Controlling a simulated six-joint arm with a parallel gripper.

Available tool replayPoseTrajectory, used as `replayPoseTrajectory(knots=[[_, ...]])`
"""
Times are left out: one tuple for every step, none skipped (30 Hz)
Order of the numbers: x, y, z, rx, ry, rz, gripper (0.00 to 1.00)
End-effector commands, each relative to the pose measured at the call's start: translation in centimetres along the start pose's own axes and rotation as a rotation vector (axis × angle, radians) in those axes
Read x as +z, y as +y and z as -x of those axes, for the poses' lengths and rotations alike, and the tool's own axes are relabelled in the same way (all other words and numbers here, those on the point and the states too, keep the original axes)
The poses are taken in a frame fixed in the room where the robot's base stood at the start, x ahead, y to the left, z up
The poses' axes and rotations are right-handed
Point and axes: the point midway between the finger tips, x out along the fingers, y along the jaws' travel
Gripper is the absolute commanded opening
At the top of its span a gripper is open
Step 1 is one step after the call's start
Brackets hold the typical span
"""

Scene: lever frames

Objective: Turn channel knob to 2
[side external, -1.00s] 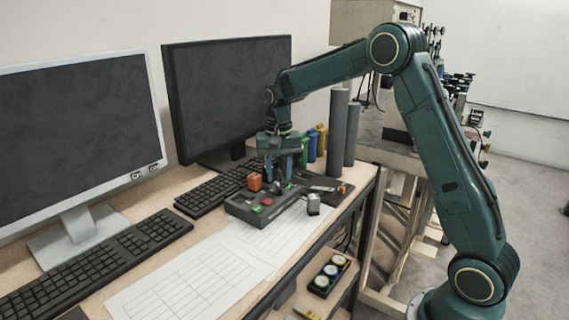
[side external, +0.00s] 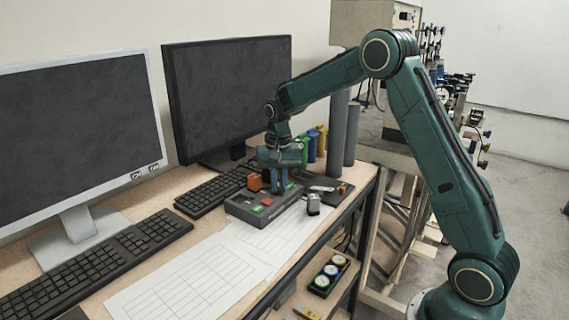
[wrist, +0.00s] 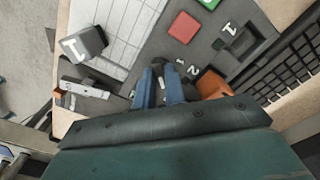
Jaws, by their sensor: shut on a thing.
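The control box (side external: 243,212) is dark grey and sits on the desk, with a red button (wrist: 184,27) and a green button (wrist: 209,3) on top. My gripper (side external: 280,188) points down at the box, its blue fingers on the channel knob. In the wrist view, the fingertips (wrist: 158,88) are close together around the small dark knob (wrist: 158,66), which is mostly hidden. White marks 1 and 2 are printed on the panel beside it. I cannot tell which mark the knob points at.
An orange block (side external: 254,181) stands close to the fingers, also visible in the wrist view (wrist: 213,84). A grey cube marked 1 (wrist: 85,42) lies on the other side. Keyboards (side external: 95,265) and two monitors (side external: 228,95) stand to the left. Paper sheets (side external: 200,280) cover the desk front.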

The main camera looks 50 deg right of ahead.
Motion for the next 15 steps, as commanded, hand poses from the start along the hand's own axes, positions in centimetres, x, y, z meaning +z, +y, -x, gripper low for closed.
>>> replayPoseTrajectory(knots=[[0.0,0.01,0.02,0.0,0.0,0.001,0.0],[0.0,0.01,0.02,0.0,0.0,0.001,0.0],[-0.01,0.01,0.03,0.0,0.0,0.004,0.0],[0.0,0.01,0.03,0.0,0.0,0.006,0.0],[0.0,0.01,0.03,0.0,0.0,0.009,0.0],[0.0,0.01,0.03,0.0,0.0,0.015,0.0],[0.0,0.01,0.04,0.0,0.0,0.021,0.0],[0.0,0.01,0.04,0.0,0.0,0.029,0.0],[-0.01,0.01,0.04,0.0,0.0,0.04,0.0],[0.0,0.01,0.04,0.0,0.0,0.049,0.0],[0.0,0.01,0.04,0.0,0.0,0.061,0.0],[0.0,0.01,0.05,0.0,0.0,0.078,0.0],[0.0,0.01,0.05,0.0,0.0,0.093,0.0],[0.0,0.01,0.05,0.0,0.0,0.109,0.0],[0.0,0.01,0.05,0.0,0.0,0.132,0.0]])
